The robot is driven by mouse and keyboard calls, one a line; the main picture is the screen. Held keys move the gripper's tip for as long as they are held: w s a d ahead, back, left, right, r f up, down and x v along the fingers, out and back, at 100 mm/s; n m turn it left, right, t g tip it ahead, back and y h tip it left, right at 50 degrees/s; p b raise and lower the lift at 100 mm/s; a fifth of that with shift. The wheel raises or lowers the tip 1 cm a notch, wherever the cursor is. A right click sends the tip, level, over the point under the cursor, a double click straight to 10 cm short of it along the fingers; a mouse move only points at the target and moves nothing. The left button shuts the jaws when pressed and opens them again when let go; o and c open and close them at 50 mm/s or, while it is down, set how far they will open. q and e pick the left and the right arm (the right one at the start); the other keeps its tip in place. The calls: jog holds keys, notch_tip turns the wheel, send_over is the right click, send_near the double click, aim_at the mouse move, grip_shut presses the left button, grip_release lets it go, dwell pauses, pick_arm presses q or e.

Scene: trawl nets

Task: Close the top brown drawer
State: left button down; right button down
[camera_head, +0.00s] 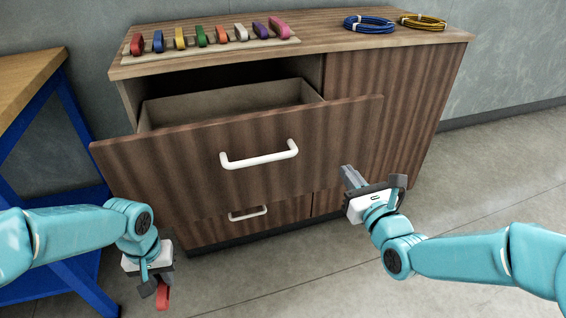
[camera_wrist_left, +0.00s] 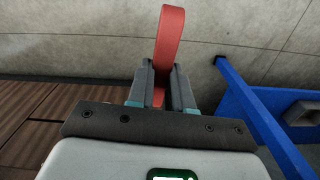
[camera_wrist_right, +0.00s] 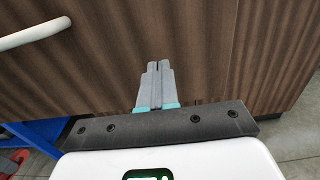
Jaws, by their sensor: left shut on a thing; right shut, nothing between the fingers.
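The top brown drawer (camera_head: 240,160) stands pulled out of the cabinet in the head view, its open box visible behind the front. A white handle (camera_head: 259,156) is on its front; part of this handle also shows in the right wrist view (camera_wrist_right: 32,35). My right gripper (camera_head: 347,170) is shut and empty, close to the right part of the drawer front; I cannot tell whether it touches. Its fingers show together in the right wrist view (camera_wrist_right: 158,66). My left gripper (camera_head: 161,284) is low at the left, shut on a red object (camera_wrist_left: 169,42) shaped like a flat loop.
A lower drawer with a white handle (camera_head: 247,214) is shut. On the cabinet top (camera_head: 322,40) lie several coloured pieces on a board (camera_head: 208,48), a blue coil (camera_head: 369,24) and a yellow coil (camera_head: 422,21). A blue-legged table (camera_head: 75,115) stands at the left.

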aim_at(333, 156)
pick_arm(q)
jog(key=shift+f+b, duration=0.3)
jog(key=shift+f, duration=0.15)
pick_arm(e)
jog(key=shift+x, duration=2.2)
pick_arm(q)
jog(key=shift+d, duration=0.15)
pick_arm(e)
jog(key=shift+w+a, duration=0.1)
jog(key=shift+a, duration=0.05)
